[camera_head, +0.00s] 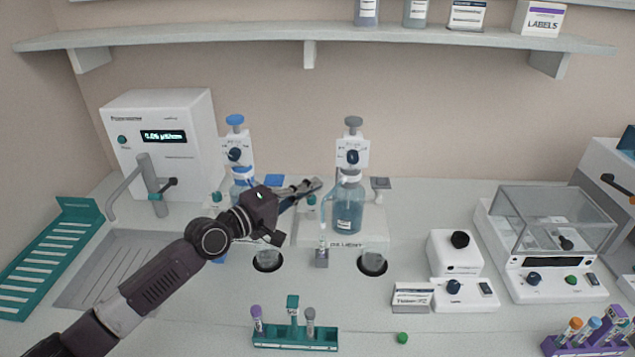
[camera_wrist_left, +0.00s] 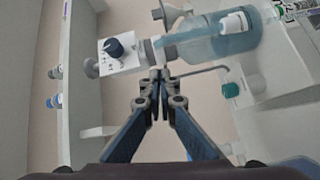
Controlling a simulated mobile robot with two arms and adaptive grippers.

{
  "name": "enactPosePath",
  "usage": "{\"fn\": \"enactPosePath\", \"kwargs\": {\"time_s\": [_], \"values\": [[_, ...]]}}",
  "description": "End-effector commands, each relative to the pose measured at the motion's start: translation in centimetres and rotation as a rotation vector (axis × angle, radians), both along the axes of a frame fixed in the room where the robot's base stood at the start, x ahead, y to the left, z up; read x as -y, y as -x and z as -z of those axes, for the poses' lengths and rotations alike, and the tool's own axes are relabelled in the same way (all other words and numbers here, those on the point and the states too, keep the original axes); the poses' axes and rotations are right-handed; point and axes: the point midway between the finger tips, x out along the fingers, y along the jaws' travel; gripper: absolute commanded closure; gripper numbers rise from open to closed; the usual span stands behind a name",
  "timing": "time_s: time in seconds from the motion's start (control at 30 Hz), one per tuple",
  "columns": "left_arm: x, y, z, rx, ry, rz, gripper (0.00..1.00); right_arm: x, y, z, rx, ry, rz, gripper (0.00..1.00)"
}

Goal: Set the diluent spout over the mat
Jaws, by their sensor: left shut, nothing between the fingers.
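The diluent dispenser (camera_head: 347,210) has a blue-tinted bottle, a white head with a dark knob and a grey top. It stands on a pale base lettered for diluent. Its thin grey spout (camera_wrist_left: 205,71) runs sideways and bends in the left wrist view. My left gripper (camera_head: 312,187) is shut and empty beside the dispenser head. In the left wrist view its fingertips (camera_wrist_left: 158,77) are close to the spout; I cannot tell if they touch. My right gripper is out of view.
A second dispenser with a blue top (camera_head: 236,150) stands to the left, partly behind my left arm. Two dark round spots (camera_head: 372,264) mark the bench. A teal tube rack (camera_head: 296,337) is in front. White devices (camera_head: 455,252) and a balance (camera_head: 545,260) stand right.

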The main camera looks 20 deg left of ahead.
Motion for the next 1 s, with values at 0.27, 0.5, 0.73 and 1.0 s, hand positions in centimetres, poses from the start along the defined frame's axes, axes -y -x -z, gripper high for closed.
{"fn": "enactPosePath", "kwargs": {"time_s": [0.27,0.5,0.73,1.0], "values": [[1.7,0.5,0.2,0.000,0.000,0.000,1.00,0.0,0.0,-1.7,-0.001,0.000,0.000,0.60],[1.9,0.5,0.4,0.001,-0.001,-0.001,1.00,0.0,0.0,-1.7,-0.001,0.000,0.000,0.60],[1.9,0.5,0.4,0.001,0.000,0.000,1.00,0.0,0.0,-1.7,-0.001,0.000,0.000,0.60],[2.9,0.2,0.3,0.001,-0.001,0.019,1.00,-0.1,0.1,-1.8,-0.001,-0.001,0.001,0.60]]}}
